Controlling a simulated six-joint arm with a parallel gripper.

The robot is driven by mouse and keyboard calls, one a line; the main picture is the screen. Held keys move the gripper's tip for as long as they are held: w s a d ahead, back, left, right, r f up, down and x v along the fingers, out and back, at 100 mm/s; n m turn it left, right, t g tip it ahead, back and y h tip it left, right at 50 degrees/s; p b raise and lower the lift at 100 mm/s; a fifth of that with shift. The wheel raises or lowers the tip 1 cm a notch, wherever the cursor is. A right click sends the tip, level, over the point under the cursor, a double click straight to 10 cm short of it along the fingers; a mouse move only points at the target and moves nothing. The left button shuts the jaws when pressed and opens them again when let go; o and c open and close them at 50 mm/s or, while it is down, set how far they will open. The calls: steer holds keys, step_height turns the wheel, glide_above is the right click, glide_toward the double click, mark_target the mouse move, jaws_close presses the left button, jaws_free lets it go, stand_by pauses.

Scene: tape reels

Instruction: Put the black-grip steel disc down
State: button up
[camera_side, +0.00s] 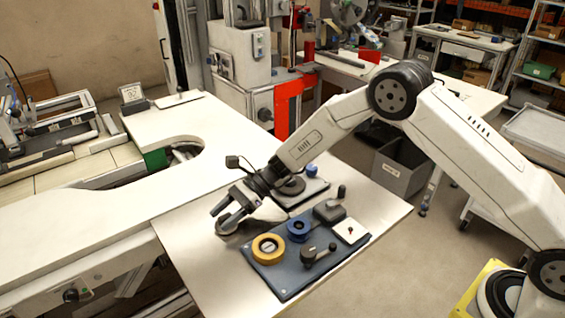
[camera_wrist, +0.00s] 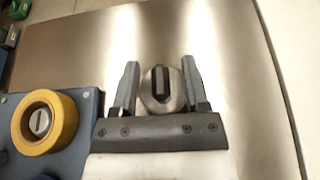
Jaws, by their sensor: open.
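The black-grip steel disc (camera_wrist: 161,84) is a round metal piece with a dark upright grip bar across its middle. In the wrist view it lies between the two fingers of my gripper (camera_wrist: 160,65), on or just above the bare metal tabletop. The fingers are open, and narrow gaps show beside the grip. In the side view my gripper (camera_side: 229,214) is low over the table, left of the blue board (camera_side: 281,282).
The blue board holds a yellow tape reel (camera_side: 268,249), a blue reel (camera_side: 298,230) and a dark-knobbed lever (camera_side: 316,252). The reel also shows at left in the wrist view (camera_wrist: 45,122). A second plate with a dark round part (camera_side: 291,186) sits behind my gripper. Bare tabletop lies ahead and right in the wrist view.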

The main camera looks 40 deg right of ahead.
steer(key=v, duration=1.2)
steer(key=shift+f, duration=0.1)
